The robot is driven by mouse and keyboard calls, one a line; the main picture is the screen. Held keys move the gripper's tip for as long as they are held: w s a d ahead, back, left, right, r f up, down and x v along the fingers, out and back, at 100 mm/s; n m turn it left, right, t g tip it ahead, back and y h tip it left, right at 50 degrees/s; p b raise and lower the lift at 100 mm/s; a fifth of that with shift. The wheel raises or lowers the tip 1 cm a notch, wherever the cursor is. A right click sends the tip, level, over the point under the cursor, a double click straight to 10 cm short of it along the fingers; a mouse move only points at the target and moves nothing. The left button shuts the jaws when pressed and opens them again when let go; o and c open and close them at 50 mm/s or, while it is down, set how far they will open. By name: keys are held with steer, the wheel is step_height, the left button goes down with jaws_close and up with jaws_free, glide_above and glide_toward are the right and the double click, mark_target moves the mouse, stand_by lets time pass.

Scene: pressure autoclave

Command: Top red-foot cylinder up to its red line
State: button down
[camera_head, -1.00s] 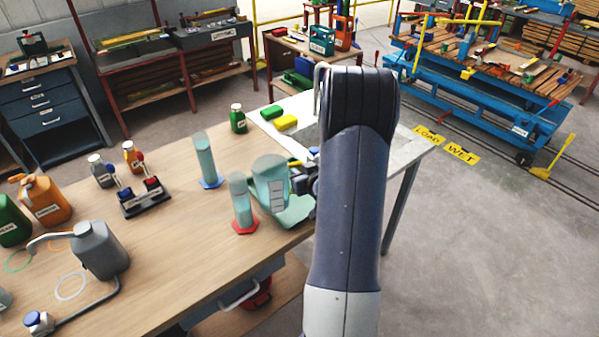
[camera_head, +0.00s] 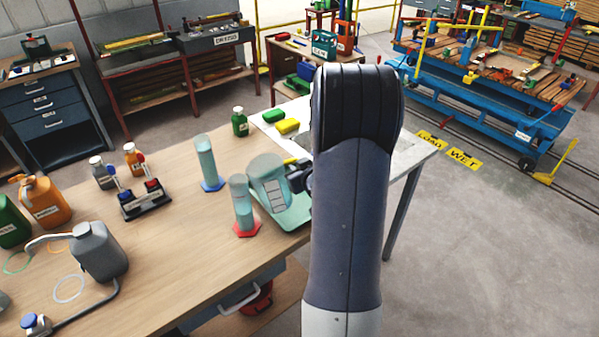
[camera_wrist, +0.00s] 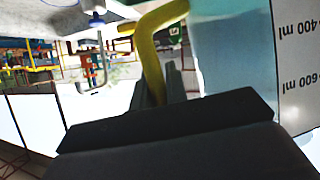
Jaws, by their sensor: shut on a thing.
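The red-foot cylinder (camera_head: 243,212) stands upright on the wooden bench, with blue-green liquid in its lower part and a clearer upper part. Its red line is too small to make out. A clear jug (camera_head: 268,180) with a white scale label and bluish liquid is just right of it, tilted left, its rim close to the cylinder's top; I cannot tell whether they touch or whether liquid flows. My gripper (camera_head: 301,178), partly hidden by my arm, is shut on the jug's yellow handle (camera_wrist: 152,50). The wrist view shows the jug's wall (camera_wrist: 235,60) and its upside-down scale.
A blue-foot cylinder (camera_head: 207,160) stands behind. A green tray (camera_head: 293,212) lies under the jug. A green bottle (camera_head: 240,122), a switch box (camera_head: 145,199) and a grey canister (camera_head: 98,252) stand on the bench (camera_head: 180,265). Bare wood lies left of the cylinders.

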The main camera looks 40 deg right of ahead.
step_height(320, 180, up, 7)
steer(key=a+n+h+b, duration=0.1)
steer(key=n+b, duration=0.1)
steer(key=shift+w+a+g+h+b, duration=0.2)
steer(key=shift+w+g+h+b, duration=0.1)
steer(key=shift+g+b, duration=0.1)
stand_by(0.8)
steer(key=shift+a+r+n+h+b, duration=0.25)
steer(key=shift+r+n+h+b, duration=0.6)
steer(key=shift+b, duration=2.5)
steer(key=shift+w+a+r+n+h+b, duration=0.1)
steer(key=shift+a+r+n+h+b, duration=0.25)
steer(key=shift+b, duration=0.9)
steer(key=shift+w+a+r+n+b, duration=0.1)
steer(key=shift+r+n+b, duration=0.35)
steer(key=shift+b, duration=0.8)
steer(key=shift+w+a+r+n+h+b, duration=0.15)
steer(key=shift+r+b, duration=0.4)
steer(key=shift+b, duration=0.7)
steer(key=shift+w+a+r+n+g+h+b, duration=0.15)
steer(key=shift+a+r+n+g+h+b, duration=0.3)
steer(key=shift+b, duration=0.85)
steer(key=shift+w+a+r+n+h+b, duration=0.15)
steer(key=shift+a+r+n+h+b, duration=0.05)
steer(key=shift+a+r+n+b, duration=0.3)
steer(key=shift+w+a+r+n+h+b, duration=0.2)
steer(key=shift+a+r+n+b, duration=0.15)
steer(key=shift+a+r+b, duration=0.2)
